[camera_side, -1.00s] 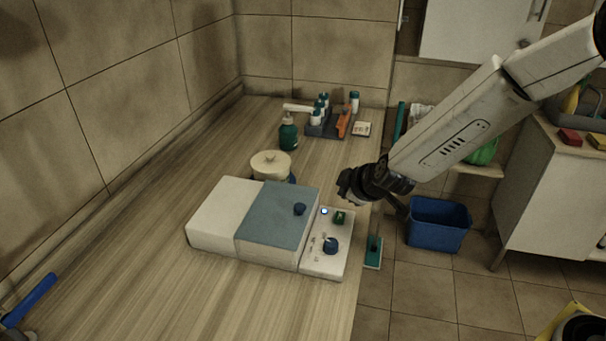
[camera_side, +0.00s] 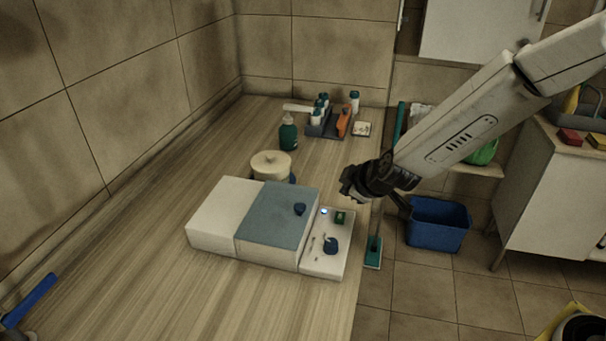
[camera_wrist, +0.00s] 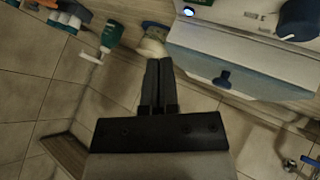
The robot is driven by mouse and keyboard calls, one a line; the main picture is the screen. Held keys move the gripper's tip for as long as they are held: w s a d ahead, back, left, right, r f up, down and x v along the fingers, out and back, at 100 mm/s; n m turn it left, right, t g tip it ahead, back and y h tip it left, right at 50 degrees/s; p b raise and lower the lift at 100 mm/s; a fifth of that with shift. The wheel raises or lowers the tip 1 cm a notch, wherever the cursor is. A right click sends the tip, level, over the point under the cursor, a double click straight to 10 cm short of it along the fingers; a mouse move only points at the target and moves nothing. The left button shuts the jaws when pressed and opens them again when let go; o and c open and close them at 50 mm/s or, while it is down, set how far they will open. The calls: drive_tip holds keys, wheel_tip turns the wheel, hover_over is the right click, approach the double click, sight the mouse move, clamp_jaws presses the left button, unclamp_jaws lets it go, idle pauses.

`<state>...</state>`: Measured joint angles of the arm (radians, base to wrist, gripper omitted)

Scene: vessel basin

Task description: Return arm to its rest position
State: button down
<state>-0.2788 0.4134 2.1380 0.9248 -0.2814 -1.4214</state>
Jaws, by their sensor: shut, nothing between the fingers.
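My gripper (camera_side: 350,190) is shut and empty. In the side view it hangs in the air near the right edge of the counter, above the right end of a white basin unit (camera_side: 212,217) with a blue-grey lid (camera_side: 277,216). In the wrist view the two dark fingers of my gripper (camera_wrist: 158,62) lie together with nothing between them. The lid also shows at the upper right of the wrist view (camera_wrist: 240,76).
Behind the unit stand a cream-topped pot (camera_side: 270,163), a green bottle (camera_side: 288,132) and a dark rack (camera_side: 322,128) with several bottles. A blue bin (camera_side: 437,224) stands on the floor at the right. The counter's front left is mostly clear, with a blue-handled tool (camera_side: 30,300).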

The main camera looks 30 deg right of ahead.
drive_tip(key=s+d+m+g, duration=0.3)
drive_tip(key=s+d+m, duration=0.1)
drive_tip(key=s, duration=0.6)
drive_tip(key=s+d+f+m+g, duration=0.1)
drive_tip(key=s+d+m+g, duration=0.2)
drive_tip(key=s, duration=0.7)
drive_tip(key=d+m, duration=0.1)
drive_tip(key=d, duration=0.1)
drive_tip(key=shift+d, duration=0.3)
